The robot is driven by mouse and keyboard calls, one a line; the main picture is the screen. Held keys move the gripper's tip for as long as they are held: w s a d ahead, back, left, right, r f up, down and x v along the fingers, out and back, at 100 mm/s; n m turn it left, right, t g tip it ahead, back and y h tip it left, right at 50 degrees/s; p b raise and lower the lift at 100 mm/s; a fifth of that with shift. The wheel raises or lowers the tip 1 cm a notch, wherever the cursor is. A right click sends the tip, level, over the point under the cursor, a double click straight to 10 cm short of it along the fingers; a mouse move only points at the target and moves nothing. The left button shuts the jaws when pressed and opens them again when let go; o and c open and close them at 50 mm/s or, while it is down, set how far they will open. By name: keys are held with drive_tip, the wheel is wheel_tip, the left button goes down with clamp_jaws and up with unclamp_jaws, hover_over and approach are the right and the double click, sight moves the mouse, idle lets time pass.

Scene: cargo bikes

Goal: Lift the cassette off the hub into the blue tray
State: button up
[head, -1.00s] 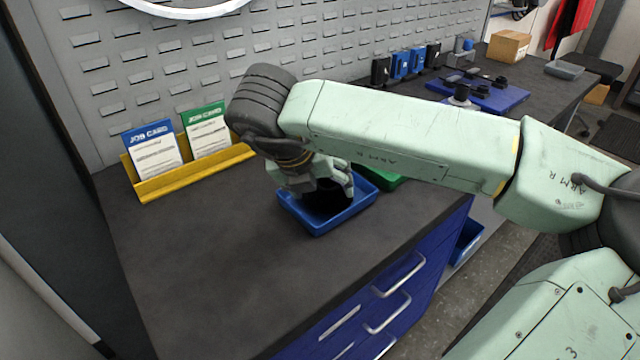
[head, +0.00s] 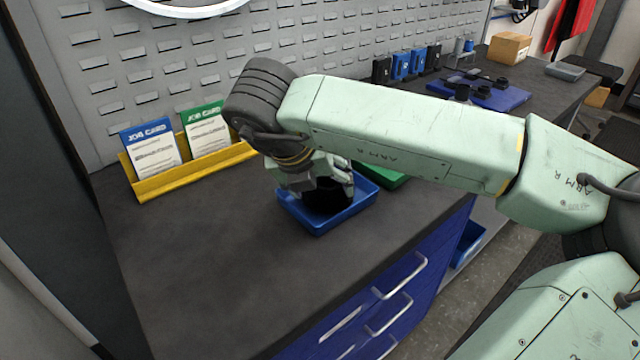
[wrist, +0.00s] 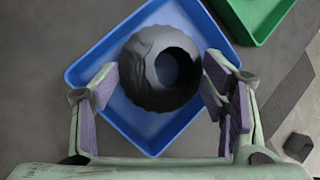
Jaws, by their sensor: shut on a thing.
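The cassette (wrist: 150,80) is a dark, ribbed, round part with a hole through its middle. In the wrist view it sits between the purple-padded fingers of my gripper (wrist: 160,82), which is shut on it. In the head view, my gripper (head: 322,186) and the dark cassette (head: 328,199) are over the blue tray (head: 345,220). The blue tray (wrist: 140,132) spreads below and around the cassette in the wrist view. I cannot tell whether the cassette touches the tray floor. The hub is not clearly in view.
A green tray (head: 385,180) stands beside the blue one, partly behind my arm. A yellow rack (head: 190,174) with job cards is at the back left. A blue board (head: 500,98) with dark parts lies farther right. The bench front left is clear.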

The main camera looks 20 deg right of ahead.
drive_tip(key=shift+f+b, duration=0.5)
drive_tip(key=shift+b, duration=0.35)
idle(0.6)
drive_tip(key=o, duration=1.5)
